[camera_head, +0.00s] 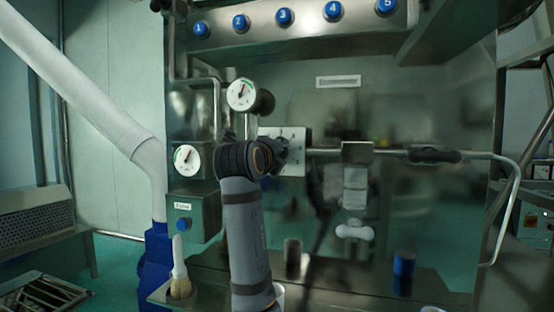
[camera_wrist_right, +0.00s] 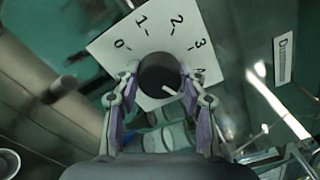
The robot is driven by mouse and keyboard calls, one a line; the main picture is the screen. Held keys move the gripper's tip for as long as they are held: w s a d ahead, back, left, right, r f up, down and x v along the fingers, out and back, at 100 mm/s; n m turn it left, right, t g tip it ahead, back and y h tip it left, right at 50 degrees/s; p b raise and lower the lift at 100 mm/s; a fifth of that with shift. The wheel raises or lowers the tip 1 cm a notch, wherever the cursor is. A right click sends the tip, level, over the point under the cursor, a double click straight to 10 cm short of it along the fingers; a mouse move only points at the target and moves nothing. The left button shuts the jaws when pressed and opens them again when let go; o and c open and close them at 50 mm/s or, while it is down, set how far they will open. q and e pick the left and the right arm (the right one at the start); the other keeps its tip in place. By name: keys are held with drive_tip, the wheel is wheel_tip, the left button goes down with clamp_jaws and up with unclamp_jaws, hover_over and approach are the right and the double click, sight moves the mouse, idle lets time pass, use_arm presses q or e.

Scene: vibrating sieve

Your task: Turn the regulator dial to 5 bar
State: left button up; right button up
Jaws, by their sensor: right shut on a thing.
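The regulator dial is a dark round knob (camera_wrist_right: 160,74) on a white scale plate (camera_wrist_right: 108,42) in the right wrist view. My right gripper (camera_wrist_right: 160,82) is shut on the knob, one finger on each side. In the head view the plate (camera_head: 293,134) shows behind my right gripper (camera_head: 279,156), which hides the knob. My left gripper is in neither view.
Two round gauges, an upper one (camera_head: 241,94) and a lower one (camera_head: 187,160), sit left of the plate. A horizontal pipe (camera_head: 390,152) runs right. Below stand a brush (camera_head: 179,270) and a blue cylinder (camera_head: 404,264). Numbered blue buttons (camera_head: 284,16) line the top.

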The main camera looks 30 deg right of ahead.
drive_tip(key=shift+r+m+b, duration=0.2)
drive_tip(key=shift+m+b, duration=0.2)
drive_tip(key=shift+m, duration=1.1)
drive_tip(key=o, duration=1.1)
drive_tip(key=shift+w+f, duration=0.1)
drive_tip(key=shift+o, duration=0.2)
